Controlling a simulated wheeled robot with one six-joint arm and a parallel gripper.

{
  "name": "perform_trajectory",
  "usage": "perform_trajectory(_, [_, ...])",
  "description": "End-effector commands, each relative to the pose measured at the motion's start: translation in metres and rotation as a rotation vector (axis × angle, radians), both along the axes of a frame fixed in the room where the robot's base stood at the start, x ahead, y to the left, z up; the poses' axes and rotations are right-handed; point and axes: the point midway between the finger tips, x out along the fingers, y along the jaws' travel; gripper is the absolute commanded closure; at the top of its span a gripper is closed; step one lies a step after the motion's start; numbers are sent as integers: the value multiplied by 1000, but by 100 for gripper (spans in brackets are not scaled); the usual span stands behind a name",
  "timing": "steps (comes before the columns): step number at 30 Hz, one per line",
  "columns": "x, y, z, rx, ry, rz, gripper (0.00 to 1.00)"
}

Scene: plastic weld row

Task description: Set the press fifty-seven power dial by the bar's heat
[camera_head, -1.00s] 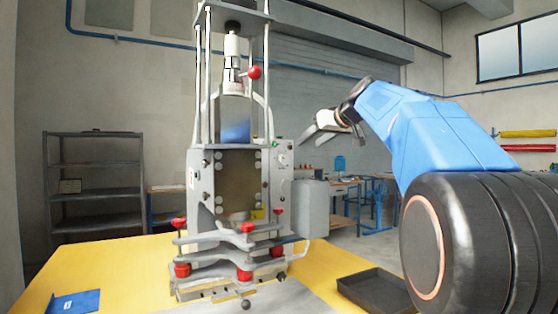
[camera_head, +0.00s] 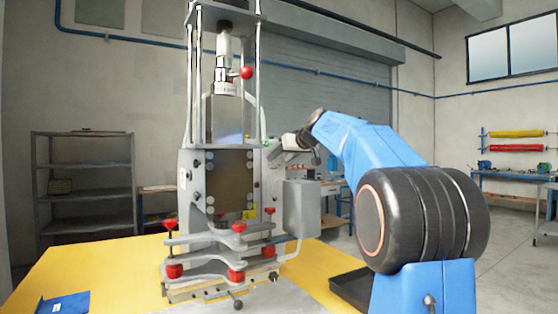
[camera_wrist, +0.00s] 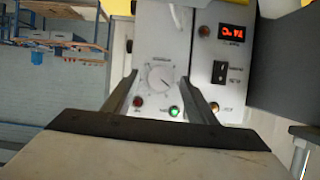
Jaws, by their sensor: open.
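The press (camera_head: 188,190) is a tall grey machine with red knobs on a yellow table. Its control panel fills the middle of the wrist view. The round pale power dial (camera_wrist: 161,80) has a scale around it. A green lamp (camera_wrist: 174,111) beside it is lit; a reddish lamp (camera_wrist: 138,101) looks dark. A heat display (camera_wrist: 233,32) shows glowing red characters ending in °C; the digits are hard to read. My gripper (camera_wrist: 160,75) is open and empty, its fingers on either side of the dial, apart from it. In the head view my gripper (camera_head: 272,147) hides the dial.
A black rocker switch (camera_wrist: 219,72) sits close to the right finger, with an amber lamp (camera_wrist: 214,106) near it. A grey box (camera_head: 301,208) juts from the press below my gripper. A black tray (camera_head: 350,287) and blue folder (camera_head: 64,303) lie on the table (camera_head: 110,270).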

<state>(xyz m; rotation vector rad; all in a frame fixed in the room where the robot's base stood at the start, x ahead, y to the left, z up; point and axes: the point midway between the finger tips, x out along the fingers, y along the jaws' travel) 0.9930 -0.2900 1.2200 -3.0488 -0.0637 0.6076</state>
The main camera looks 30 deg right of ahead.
Motion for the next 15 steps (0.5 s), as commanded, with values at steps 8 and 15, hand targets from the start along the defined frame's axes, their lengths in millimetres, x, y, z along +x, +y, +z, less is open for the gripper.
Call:
perform_trajectory(8, [17,1,-7,-1,0,0,48])
perform_trajectory(15, [18,1,-7,-1,0,0,48])
